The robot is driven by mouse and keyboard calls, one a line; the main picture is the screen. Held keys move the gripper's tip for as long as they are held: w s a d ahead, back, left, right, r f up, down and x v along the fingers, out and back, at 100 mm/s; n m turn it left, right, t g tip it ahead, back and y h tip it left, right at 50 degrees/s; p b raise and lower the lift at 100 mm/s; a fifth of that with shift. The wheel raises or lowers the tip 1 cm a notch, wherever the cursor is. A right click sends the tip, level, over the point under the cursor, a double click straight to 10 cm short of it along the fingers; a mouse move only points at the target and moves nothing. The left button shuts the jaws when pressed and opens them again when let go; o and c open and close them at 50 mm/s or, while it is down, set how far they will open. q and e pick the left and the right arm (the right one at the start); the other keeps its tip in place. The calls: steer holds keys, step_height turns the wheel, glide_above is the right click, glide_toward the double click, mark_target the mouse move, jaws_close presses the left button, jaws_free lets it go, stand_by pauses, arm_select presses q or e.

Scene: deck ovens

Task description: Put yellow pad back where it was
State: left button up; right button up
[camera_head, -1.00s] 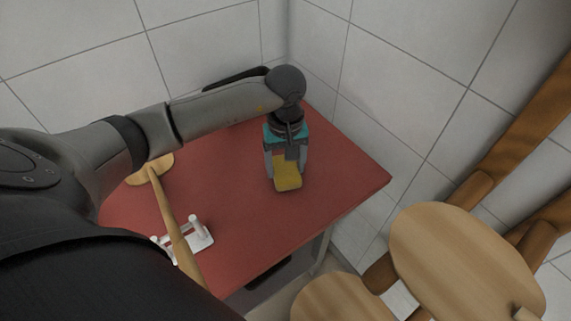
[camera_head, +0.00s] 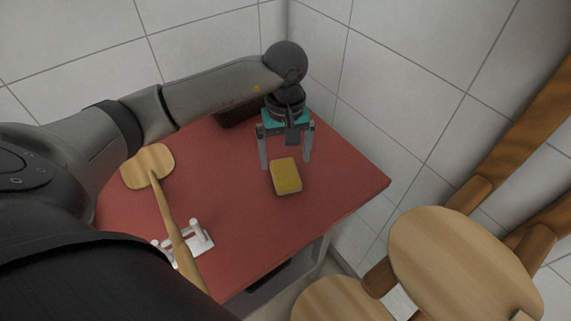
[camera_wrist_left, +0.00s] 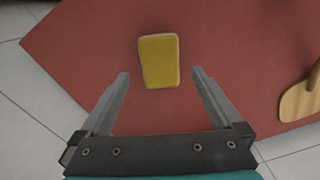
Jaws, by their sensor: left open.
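The yellow pad (camera_head: 286,176) lies flat on the red table top (camera_head: 235,215), toward its right side. It also shows in the left wrist view (camera_wrist_left: 159,60), beyond and between the fingertips. My left gripper (camera_head: 286,164) is open and empty. It hangs above the table just behind the pad, with its fingers apart and not touching it. In the left wrist view my left gripper (camera_wrist_left: 162,76) shows both fingers spread wide. My right gripper is not in view.
A wooden paddle (camera_head: 150,167) with a long handle rests across a white holder (camera_head: 190,243) at the table's left. A dark brown object (camera_head: 237,112) sits at the back edge behind my arm. Wooden round-topped pieces (camera_head: 465,265) stand right of the table. Tiled walls close off the back.

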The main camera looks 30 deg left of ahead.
mark_target(286, 172)
arm_select(q)
step_height(286, 172, up, 7)
stand_by(0.3)
stand_by(0.5)
